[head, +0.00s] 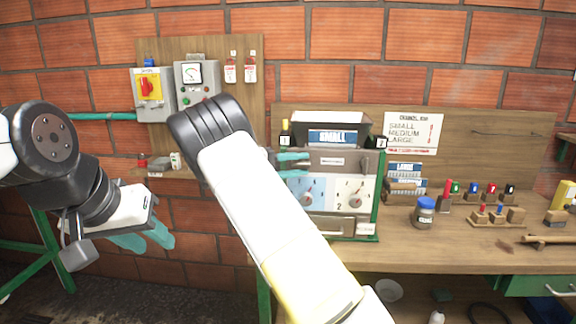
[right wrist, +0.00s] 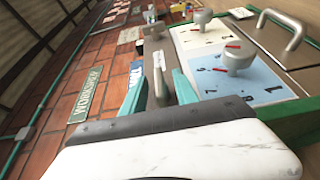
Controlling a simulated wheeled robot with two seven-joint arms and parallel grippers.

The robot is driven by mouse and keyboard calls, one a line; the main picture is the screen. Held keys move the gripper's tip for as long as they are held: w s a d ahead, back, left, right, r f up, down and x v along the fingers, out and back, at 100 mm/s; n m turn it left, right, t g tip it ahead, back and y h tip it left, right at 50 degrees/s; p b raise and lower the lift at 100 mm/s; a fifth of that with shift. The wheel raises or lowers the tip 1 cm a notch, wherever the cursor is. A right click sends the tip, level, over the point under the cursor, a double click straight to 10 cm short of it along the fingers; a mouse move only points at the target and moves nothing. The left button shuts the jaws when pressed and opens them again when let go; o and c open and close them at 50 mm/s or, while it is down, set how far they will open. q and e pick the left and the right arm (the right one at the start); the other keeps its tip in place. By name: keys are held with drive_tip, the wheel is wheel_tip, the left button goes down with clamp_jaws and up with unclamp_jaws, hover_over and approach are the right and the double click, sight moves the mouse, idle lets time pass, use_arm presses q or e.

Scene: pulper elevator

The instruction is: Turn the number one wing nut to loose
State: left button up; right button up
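The grey machine (head: 340,160) with a hopper marked SMALL stands on the bench in the head view. My right gripper (head: 291,165) is at the machine's upper left, just below the dark piece. Its teal fingers are apart in the right wrist view (right wrist: 160,92), with the machine's grey front plate beyond them. My left gripper (head: 146,238) hangs empty at the left, fingers apart.
Two dials (head: 307,198) are on the machine's front, below my right gripper. A jar with a blue lid (head: 425,212) and several small coloured pieces stand to the right on the bench (head: 450,255). A switch box (head: 150,92) is on the wall board at left.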

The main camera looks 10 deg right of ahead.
drive_tip(key=a, duration=0.7)
drive_tip(key=shift+s+a, duration=0.4)
drive_tip(key=shift+s, duration=0.05)
